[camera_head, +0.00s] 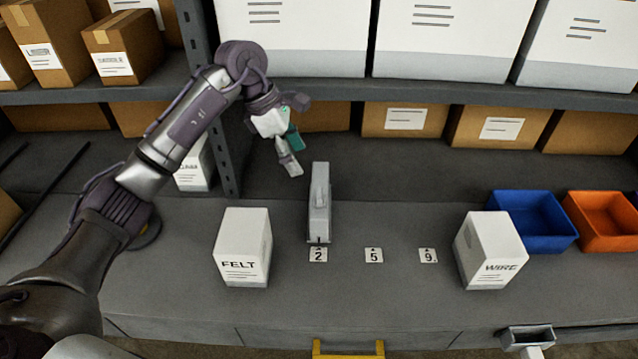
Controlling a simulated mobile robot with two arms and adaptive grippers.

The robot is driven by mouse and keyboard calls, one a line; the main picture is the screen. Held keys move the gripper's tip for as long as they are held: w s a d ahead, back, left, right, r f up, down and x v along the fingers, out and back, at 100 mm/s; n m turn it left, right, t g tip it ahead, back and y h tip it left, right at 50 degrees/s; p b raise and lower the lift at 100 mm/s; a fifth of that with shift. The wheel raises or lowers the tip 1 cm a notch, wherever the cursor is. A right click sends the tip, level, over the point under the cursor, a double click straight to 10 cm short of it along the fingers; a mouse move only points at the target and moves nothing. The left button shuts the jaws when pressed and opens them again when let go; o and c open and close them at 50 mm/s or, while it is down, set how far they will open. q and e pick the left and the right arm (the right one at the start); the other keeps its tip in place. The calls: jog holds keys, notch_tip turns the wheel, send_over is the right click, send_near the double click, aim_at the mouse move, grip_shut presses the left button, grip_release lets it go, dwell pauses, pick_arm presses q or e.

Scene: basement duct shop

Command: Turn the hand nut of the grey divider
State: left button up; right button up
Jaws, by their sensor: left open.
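The grey divider (320,205) stands upright on the bench, behind the card marked 2 (318,255). Its hand nut is too small to make out clearly in this view. My left gripper (290,158) is above and behind the divider, a little to its left, with its fingers pointing down. It is open, apart from the divider, and nothing shows between its fingers. My right gripper is not clearly in view.
A white FELT box (243,250) stands left of the divider, a white WIRE box (490,252) to the right. Cards 5 (373,255) and 9 (428,256) lie between. Blue (535,225) and orange (603,225) bins sit far right. A shelf (430,92) overhangs the back.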

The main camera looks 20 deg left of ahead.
pick_arm(q)
jog(key=p, duration=0.2)
send_over(318, 192)
jog(key=s+a, duration=0.1)
jog(key=a, duration=0.1)
notch_tip(318, 192, down, 5)
jog(key=x, duration=0.2)
jog(key=p+x, duration=0.1)
jog(key=x, duration=0.1)
jog(key=shift+w+f+p, duration=0.2)
jog(key=shift+w+p, duration=0.05)
jog(key=shift+p, duration=0.05)
jog(key=shift+d+f, duration=0.1)
jog(key=shift+f, duration=0.25)
jog(key=shift+d+f, duration=0.1)
jog(key=shift+f, duration=0.3)
jog(key=shift+c, duration=0.4)
jog(key=c, duration=1.1)
pick_arm(e)
jog(key=r, duration=0.1)
jog(key=s+r, duration=0.1)
jog(key=r, duration=0.2)
jog(key=shift+s+d+r, duration=0.1)
jog(key=shift+s+d, duration=0.05)
jog(key=shift+s, duration=0.2)
